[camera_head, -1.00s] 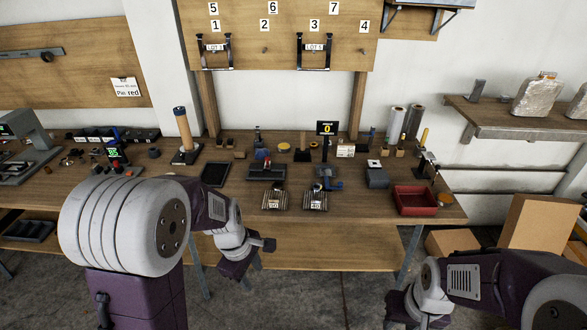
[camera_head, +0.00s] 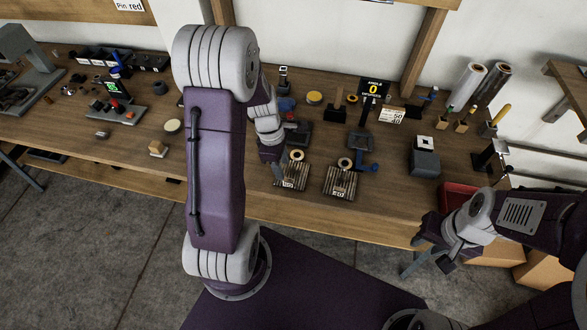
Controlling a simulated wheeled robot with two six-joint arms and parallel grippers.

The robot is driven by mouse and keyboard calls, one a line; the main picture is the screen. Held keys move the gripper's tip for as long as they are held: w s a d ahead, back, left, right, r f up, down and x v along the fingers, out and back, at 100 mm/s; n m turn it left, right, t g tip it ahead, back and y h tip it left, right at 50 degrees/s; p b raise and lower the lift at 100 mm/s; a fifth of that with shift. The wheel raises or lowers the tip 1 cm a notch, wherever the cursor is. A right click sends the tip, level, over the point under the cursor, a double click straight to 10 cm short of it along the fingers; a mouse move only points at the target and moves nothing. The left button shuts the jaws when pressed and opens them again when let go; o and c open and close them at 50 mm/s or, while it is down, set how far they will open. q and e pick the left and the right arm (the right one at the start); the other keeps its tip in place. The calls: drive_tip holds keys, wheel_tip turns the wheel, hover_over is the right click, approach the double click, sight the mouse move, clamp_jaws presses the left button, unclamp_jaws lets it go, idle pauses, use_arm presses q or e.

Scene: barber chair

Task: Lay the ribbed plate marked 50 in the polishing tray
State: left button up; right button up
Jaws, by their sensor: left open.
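Two ribbed plates lie side by side near the front edge of the bench. The left ribbed plate (camera_head: 294,174) and the right ribbed plate (camera_head: 341,182) each carry a small white label, too small to read surely. My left gripper (camera_head: 279,172) is open, at the left side of the left plate and partly over it; contact cannot be told. My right gripper (camera_head: 436,246) hangs in front of the bench's right end, its jaws unclear. The dark flat tray seen earlier left of the plates is hidden behind my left arm. Which tray is the polishing tray is not marked.
A red bin (camera_head: 458,194) stands at the right end, partly behind my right arm. A black counter sign (camera_head: 374,90) showing 0, a grey box (camera_head: 424,160) and a blue-handled tool (camera_head: 364,167) stand behind or right of the plates. Bench front between the plates and bin is clear.

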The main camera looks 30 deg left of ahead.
sight(288, 180)
use_arm(q)
drive_tip(key=f, duration=0.2)
drive_tip(key=w+f, duration=0.1)
drive_tip(key=f, duration=0.1)
drive_tip(key=shift+d, duration=0.2)
drive_tip(key=f, duration=0.2)
drive_tip(key=d+f+b, duration=0.1)
drive_tip(key=f, duration=0.1)
drive_tip(key=shift+s, duration=0.2)
drive_tip(key=shift+w+f+b, duration=0.1)
drive_tip(key=shift+f+b, duration=0.2)
drive_tip(key=shift+w, duration=0.2)
drive_tip(key=shift+s, duration=0.1)
clamp_jaws()
use_arm(e)
drive_tip(key=shift+w+f, duration=0.2)
drive_tip(key=shift+f, duration=0.3)
drive_tip(key=shift+w+f, duration=0.15)
drive_tip(key=shift+f, duration=0.35)
